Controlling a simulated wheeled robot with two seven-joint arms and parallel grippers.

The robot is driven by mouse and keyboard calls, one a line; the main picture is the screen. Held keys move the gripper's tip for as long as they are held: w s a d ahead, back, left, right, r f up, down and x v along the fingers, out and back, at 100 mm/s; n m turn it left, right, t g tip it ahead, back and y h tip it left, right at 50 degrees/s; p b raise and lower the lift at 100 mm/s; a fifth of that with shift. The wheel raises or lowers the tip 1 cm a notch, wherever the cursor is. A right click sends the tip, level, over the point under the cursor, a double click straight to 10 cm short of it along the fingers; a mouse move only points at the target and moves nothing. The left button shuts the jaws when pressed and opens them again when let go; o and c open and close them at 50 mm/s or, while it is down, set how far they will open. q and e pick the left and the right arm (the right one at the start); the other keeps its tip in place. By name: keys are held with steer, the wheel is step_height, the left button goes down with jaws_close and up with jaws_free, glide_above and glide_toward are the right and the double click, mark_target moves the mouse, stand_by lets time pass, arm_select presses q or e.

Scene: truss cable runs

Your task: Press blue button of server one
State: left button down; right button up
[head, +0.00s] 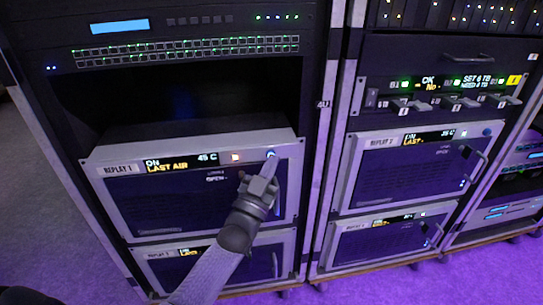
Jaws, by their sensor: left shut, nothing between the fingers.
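The server labelled REPLAY 1 (120,195) sits in the left rack, below an open dark bay. Its display (180,163) reads ON, 45 C and LAST AIR. A small lit orange-white square (235,157) is right of the display. The blue button (271,153) is at the upper right of its front panel. My left gripper (269,164) is shut and empty, with its tips at the blue button's lower edge. I cannot tell whether they touch it. The gripper hides part of the panel below the button. My right gripper is not in view.
The REPLAY 2 server (405,175) is in the rack to the right, with a similar display and blue button. A drive unit with levers (440,95) is above it. Another server (155,272) is below REPLAY 1, partly behind my arm. Purple-lit floor lies in front.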

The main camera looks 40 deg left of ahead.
arm_select(q)
steer(key=shift+d, duration=0.1)
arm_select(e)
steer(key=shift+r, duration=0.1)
arm_select(q)
steer(key=shift+s+d+p, duration=0.5)
steer(key=shift+p, duration=0.1)
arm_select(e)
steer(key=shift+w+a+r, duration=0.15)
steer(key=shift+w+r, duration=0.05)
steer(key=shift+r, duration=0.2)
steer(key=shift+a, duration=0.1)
arm_select(q)
steer(key=s+d+p, duration=0.2)
steer(key=s+d, duration=0.1)
steer(key=d, duration=0.1)
steer(key=shift+s+p, duration=0.15)
steer(key=shift+p, duration=0.25)
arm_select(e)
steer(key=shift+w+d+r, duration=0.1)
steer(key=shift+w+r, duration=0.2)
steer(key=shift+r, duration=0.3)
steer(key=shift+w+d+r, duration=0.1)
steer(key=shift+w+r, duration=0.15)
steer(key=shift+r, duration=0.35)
arm_select(q)
steer(key=shift+a, duration=0.1)
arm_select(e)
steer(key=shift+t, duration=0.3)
